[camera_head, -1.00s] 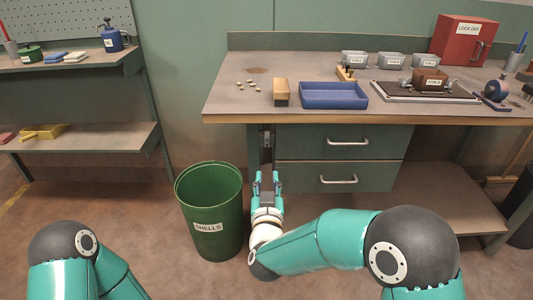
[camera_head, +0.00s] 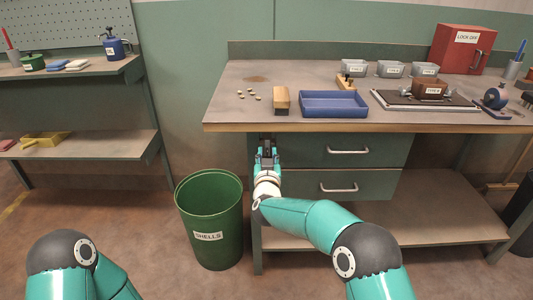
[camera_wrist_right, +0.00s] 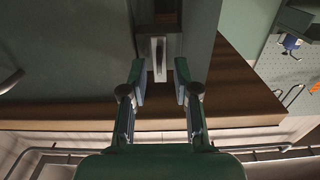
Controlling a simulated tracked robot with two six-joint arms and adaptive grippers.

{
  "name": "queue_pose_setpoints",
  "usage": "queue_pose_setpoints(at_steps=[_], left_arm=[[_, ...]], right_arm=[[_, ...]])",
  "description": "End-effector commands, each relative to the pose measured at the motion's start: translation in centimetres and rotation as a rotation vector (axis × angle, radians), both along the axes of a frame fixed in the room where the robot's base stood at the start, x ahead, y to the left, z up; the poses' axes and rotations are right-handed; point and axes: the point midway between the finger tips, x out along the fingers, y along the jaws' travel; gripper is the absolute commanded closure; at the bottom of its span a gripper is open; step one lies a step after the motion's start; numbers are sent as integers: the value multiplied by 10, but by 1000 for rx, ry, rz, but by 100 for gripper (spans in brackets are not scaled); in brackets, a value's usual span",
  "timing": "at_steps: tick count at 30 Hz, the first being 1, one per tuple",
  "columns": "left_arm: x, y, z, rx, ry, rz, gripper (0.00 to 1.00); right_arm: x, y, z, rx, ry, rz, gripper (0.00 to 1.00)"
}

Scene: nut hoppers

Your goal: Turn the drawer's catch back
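The green upper drawer (camera_head: 310,147) is closed, with a silver handle (camera_head: 348,151) on its front. My right gripper (camera_head: 266,147) is at the left side of the drawer front, below the bench edge, and hides the catch in the head view. In the right wrist view the catch (camera_wrist_right: 158,58) shows as a pale upright lever on a grey mount. The open right fingers (camera_wrist_right: 159,76) stand on either side of the lever's near end, with gaps showing on both sides. My left arm is at lower left; its gripper is out of view.
A green shells bin (camera_head: 210,215) stands left of my right forearm. The bench top (camera_head: 230,100) overhangs the drawers and carries a blue tray (camera_head: 333,110) and a wooden block. A second drawer (camera_head: 372,184) is below.

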Motion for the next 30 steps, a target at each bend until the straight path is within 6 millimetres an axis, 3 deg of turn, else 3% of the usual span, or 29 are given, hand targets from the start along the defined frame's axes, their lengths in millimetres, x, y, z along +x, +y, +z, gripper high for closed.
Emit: queue_pose_setpoints(at_steps=[14,15,20,30], left_arm=[[0,0,0,0,0,0,60],[0,0,0,0,0,0,60],[0,0,0,0,0,0,60],[0,0,0,0,0,0,60]], right_arm=[[11,-1,0,-1,0,0,70],[11,-1,0,-1,0,0,71],[11,-1,0,-1,0,-1,98],[11,1,1,0,-3,1,100]])
